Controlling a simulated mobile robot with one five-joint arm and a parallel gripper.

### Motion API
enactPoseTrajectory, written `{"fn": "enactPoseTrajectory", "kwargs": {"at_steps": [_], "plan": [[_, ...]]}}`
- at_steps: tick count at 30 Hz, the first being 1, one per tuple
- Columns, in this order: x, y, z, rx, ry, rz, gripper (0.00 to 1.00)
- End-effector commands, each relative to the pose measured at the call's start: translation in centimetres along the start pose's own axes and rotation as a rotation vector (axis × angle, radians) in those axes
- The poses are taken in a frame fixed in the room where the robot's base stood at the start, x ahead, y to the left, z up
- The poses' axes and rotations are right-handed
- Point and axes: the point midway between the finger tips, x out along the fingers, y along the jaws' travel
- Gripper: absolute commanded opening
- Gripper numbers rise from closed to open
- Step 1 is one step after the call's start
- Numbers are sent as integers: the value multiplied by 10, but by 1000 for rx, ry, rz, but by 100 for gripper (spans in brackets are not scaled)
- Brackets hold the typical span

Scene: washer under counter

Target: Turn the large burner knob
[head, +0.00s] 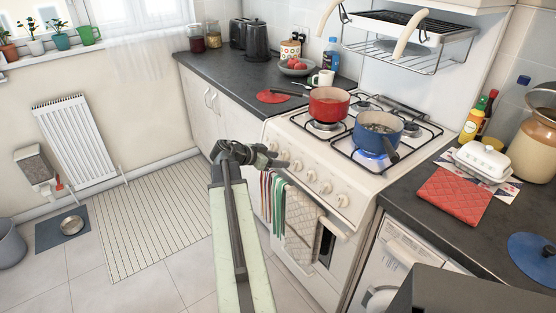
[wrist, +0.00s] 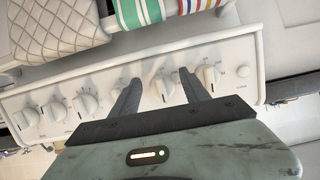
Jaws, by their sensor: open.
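The white stove (head: 330,215) has a row of white knobs on its sloped front panel (wrist: 110,82). In the wrist view the panel runs across the middle. One knob (wrist: 166,86) shows between my fingers, another knob (wrist: 87,104) is left of them, and one (wrist: 210,76) is just right of them. I cannot tell for sure which knob is the large one. My gripper (wrist: 157,78) is open and empty, its fingers pointing at the panel; contact cannot be judged. In the head view my gripper (head: 268,156) is at the panel's left end and hides part of it.
A red pot (head: 328,108) and a blue pot (head: 378,130) stand on the hob. A blue flame (head: 372,155) burns under the blue pot. Striped and quilted towels (head: 302,218) hang below the panel. The floor to the left is open, with a striped rug (head: 150,225).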

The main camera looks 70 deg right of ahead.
Motion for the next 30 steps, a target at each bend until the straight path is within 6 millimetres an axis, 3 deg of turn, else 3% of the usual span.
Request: {"fn": "enactPoseTrajectory", "kwargs": {"at_steps": [6,12,30], "plan": [[-44,0,-5,-2,0,-3,54],[-72,0,-3,-1,1,-3,54],[-80,-3,0,-5,1,-9,54]]}}
